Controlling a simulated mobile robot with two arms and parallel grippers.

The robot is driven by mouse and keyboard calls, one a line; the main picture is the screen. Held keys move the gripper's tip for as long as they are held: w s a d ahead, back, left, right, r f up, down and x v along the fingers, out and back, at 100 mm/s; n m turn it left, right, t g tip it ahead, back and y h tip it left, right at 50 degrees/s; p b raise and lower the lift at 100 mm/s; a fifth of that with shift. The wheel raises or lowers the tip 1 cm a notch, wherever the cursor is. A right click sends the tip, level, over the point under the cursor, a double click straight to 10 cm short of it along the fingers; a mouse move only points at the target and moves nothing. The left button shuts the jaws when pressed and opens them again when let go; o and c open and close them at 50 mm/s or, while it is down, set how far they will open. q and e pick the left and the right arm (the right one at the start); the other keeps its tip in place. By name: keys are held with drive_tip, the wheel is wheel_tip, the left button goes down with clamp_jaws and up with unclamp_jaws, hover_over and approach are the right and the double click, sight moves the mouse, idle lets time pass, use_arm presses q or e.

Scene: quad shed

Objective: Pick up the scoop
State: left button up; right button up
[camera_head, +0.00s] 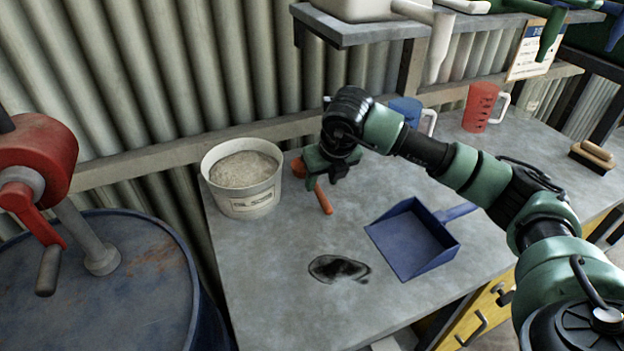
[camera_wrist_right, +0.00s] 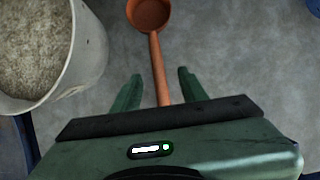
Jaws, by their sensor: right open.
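The orange scoop (camera_head: 323,200) lies on the grey workbench, just right of a white bucket. Its bowl is partly hidden behind my right gripper in the head view. My right gripper (camera_head: 325,170) is over the scoop, open. In the right wrist view the scoop's bowl (camera_wrist_right: 149,14) is at the top and its handle runs down between the two green fingers of my right gripper (camera_wrist_right: 160,85). The handle's lower end is hidden by the gripper body. My left gripper is not in view.
The white bucket (camera_head: 243,200) of grey granules stands close left of the scoop. A blue dustpan (camera_head: 412,238) lies to the right, and a dark stain (camera_head: 338,268) is in front. A blue drum (camera_head: 100,300) with a red pump (camera_head: 38,155) is at left. A shelf (camera_head: 370,32) overhangs behind.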

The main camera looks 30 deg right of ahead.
sight(318, 188)
drive_tip(key=x, duration=0.3)
drive_tip(key=shift+w+a+f+p, duration=0.1)
drive_tip(key=shift+a+f+p, duration=0.05)
drive_tip(key=shift+f+p, duration=0.25)
drive_tip(key=shift+f, duration=0.1)
clamp_jaws()
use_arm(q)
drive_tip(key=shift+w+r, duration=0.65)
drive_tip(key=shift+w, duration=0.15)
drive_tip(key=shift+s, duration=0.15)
